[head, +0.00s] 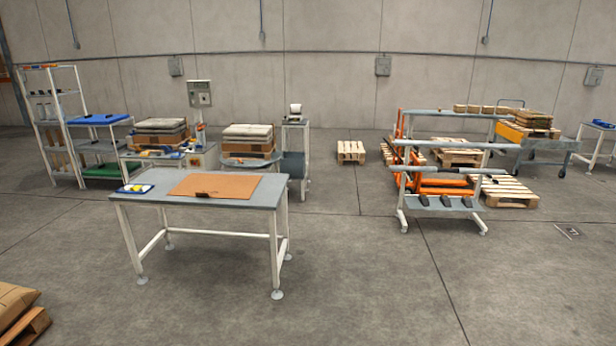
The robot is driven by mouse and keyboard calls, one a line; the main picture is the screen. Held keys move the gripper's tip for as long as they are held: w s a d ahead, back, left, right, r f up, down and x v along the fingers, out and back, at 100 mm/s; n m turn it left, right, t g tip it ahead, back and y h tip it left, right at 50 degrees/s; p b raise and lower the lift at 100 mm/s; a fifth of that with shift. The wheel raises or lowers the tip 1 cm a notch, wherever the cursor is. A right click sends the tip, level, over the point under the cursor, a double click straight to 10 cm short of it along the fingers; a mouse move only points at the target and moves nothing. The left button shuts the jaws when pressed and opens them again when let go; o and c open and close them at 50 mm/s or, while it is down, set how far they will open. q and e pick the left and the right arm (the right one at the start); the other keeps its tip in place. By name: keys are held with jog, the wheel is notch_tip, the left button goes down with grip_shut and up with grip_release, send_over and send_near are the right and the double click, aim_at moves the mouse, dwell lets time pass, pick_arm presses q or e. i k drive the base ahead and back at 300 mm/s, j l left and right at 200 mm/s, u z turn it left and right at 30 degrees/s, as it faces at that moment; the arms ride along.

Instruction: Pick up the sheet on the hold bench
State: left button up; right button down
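A flat brown sheet (214,186) lies on the grey top of a white-legged bench (255,200), left of centre in the head view. I take this bench to be the hold bench, though no label shows. A small dark object (202,194) rests on or against the sheet's front edge; it is too small to make out. The sheet's right part reaches close to the bench's right side. Neither of my grippers shows in the head view.
A small blue-and-white tray (135,189) with yellow items sits left of the sheet. Stacked goods (160,133) stand behind the bench. Brown sacks (14,304) lie at the lower left. The floor in front is clear.

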aim_at(218, 186)
jog(key=i+j+u, duration=0.2)
jog(key=i, duration=0.3)
jog(key=i+l+u, duration=0.2)
jog(key=i, duration=0.25)
jog(key=i+u, duration=0.2)
jog(key=i, duration=0.3)
jog(key=i+l+u, duration=0.2)
jog(key=i, duration=0.25)
jog(key=i+l+u, duration=0.2)
jog(key=i, duration=0.3)
jog(key=i+j+z, duration=0.1)
jog(key=i, duration=0.4)
jog(key=i+j, duration=0.2)
jog(key=i, duration=0.35)
jog(key=i+j+z, duration=0.15)
jog(key=i, duration=0.35)
jog(key=i+j+z, duration=0.1)
jog(key=i+j, duration=0.15)
jog(key=i, duration=0.25)
